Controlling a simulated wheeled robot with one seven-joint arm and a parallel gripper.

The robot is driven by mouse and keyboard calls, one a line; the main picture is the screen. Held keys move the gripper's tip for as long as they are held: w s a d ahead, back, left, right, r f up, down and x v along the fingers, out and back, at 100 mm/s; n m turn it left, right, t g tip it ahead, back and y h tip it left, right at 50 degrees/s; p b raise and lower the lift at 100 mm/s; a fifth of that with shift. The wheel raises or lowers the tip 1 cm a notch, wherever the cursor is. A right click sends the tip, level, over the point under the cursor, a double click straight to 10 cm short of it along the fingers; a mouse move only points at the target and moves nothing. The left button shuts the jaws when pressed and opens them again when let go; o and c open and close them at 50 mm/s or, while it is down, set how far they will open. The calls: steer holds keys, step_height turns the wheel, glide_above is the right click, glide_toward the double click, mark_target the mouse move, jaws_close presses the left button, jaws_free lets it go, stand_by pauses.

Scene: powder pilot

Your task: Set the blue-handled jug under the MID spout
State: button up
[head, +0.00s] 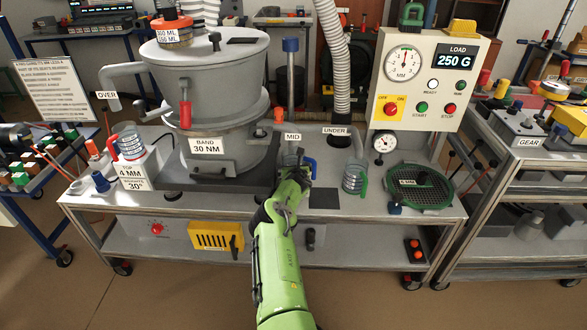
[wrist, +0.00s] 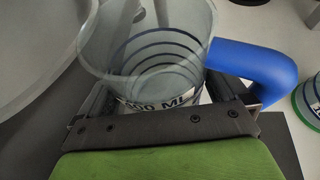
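The blue-handled jug (wrist: 150,50) is clear, with dark rings and a label that seems to read 500 ML. Its blue handle (wrist: 252,68) points right. In the head view the jug (head: 291,160) is upright just below the MID label (head: 292,137), with its blue handle (head: 311,168) to the right. My gripper (head: 289,184) reaches it from the front. In the wrist view my gripper (wrist: 165,105) has one finger on each side of the jug's body, apparently shut on it. The jug's base and the MID spout's opening are hidden.
A red-handled jug (head: 130,142) stands left by the OVER spout (head: 110,98). A dark square pad (head: 324,198) lies bare on the bench. A round green sieve (head: 420,187) lies farther right.

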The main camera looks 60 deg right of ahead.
steer(key=shift+r, duration=0.15)
steer(key=shift+a+r+p, duration=0.15)
steer(key=shift+p, duration=0.2)
steer(key=p+v, duration=0.5)
steer(key=v, duration=0.6)
steer(key=shift+s+a+p, duration=0.3)
steer(key=shift+p, duration=0.05)
